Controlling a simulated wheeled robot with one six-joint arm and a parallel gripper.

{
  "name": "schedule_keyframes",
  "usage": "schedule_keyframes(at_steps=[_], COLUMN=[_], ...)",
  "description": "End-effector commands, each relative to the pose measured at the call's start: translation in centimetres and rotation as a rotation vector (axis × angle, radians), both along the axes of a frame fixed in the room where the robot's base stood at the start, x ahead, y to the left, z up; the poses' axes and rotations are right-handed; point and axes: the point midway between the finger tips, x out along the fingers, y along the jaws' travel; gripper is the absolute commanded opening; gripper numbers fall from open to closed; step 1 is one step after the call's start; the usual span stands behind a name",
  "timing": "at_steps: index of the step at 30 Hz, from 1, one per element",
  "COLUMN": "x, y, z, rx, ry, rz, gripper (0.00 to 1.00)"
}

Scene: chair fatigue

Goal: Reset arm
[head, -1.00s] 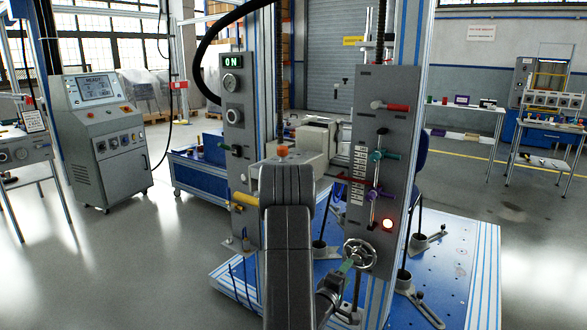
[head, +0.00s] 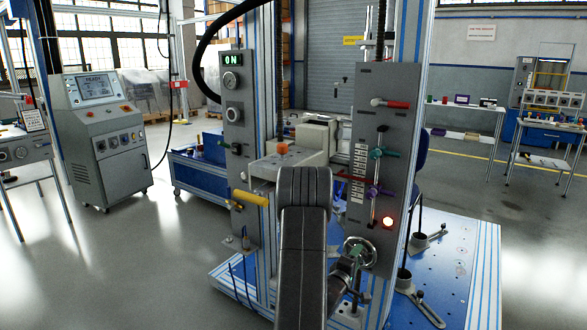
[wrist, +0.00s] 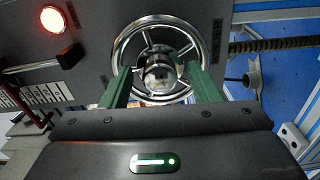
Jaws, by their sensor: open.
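My arm rises in front of the test machine in the head view, bent at the top, with its wrist down at the right panel. My gripper (wrist: 160,88) shows in the wrist view with two green fingers apart. The fingers are open in front of a chrome handwheel (wrist: 158,50), one on each side of its hub. I cannot tell whether they touch it. In the head view the handwheel (head: 361,251) sits low on the right grey panel (head: 372,105), partly hidden by my wrist.
A red lit lamp (head: 387,222) and coloured levers (head: 388,104) are on the right panel. The left panel has a lit ON display (head: 232,58) and a yellow handle (head: 250,198). A control console (head: 105,140) stands at left.

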Motion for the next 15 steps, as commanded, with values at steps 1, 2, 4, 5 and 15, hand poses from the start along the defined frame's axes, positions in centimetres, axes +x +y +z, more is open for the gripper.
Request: schedule_keyframes(at_steps=[1,2,4,5,15], x=[0.17,0.11,0.11,0.10,0.08], y=[-0.19,-0.12,-0.07,-0.07,0.00], z=[-0.16,-0.17,-0.17,-0.18,-0.30], rx=[0.024,0.046,0.096,0.117,0.356], ry=[-0.017,-0.032,-0.066,-0.080,-0.241], rz=[-0.001,-0.001,0.000,0.000,0.000], gripper=[0.55,0.55,0.55,0.55,0.55])
